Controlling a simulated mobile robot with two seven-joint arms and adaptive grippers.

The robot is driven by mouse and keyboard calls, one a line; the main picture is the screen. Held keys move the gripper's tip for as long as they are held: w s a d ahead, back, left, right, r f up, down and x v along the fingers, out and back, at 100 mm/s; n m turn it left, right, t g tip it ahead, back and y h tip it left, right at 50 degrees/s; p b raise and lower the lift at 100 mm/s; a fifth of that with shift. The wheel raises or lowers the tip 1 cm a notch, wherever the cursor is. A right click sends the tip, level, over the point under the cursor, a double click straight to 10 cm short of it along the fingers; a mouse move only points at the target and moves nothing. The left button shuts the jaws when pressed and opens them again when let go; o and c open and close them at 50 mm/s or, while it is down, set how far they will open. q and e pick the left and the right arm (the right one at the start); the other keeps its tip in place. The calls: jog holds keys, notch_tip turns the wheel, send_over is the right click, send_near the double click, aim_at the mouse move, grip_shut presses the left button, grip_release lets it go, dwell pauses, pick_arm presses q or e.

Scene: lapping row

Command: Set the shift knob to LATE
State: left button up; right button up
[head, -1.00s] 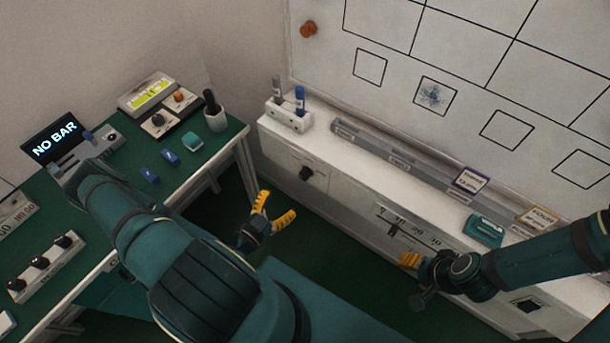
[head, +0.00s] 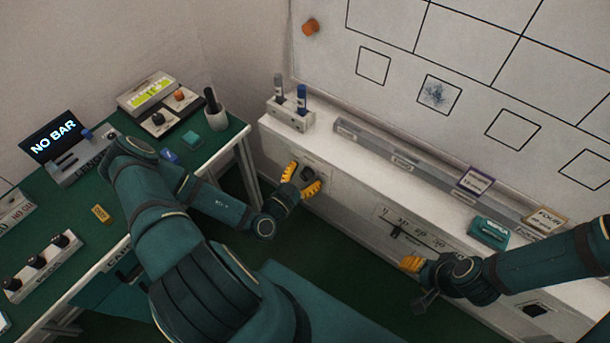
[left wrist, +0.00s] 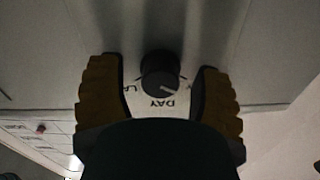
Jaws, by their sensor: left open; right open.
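The shift knob (head: 307,174) is a dark round knob on the white cabinet's front, below the pen holder. In the left wrist view the knob (left wrist: 160,74) shows a pale pointer line towards the lower right. The word DAY reads upside down below it, and part of another label starting "LA" shows at its left. My left gripper (head: 303,178) is open, with its yellow fingers on either side of the knob; I cannot tell whether they touch it. My right gripper (head: 411,264) is open and empty in front of the cabinet, below the slider scale.
A slider scale (head: 411,232) with numbers is on the cabinet front to the right. A pen holder (head: 291,114) and a teal box (head: 488,232) stand on the cabinet top. A green desk (head: 215,146) with devices is at the left.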

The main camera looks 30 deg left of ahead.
pick_arm(q)
grip_shut()
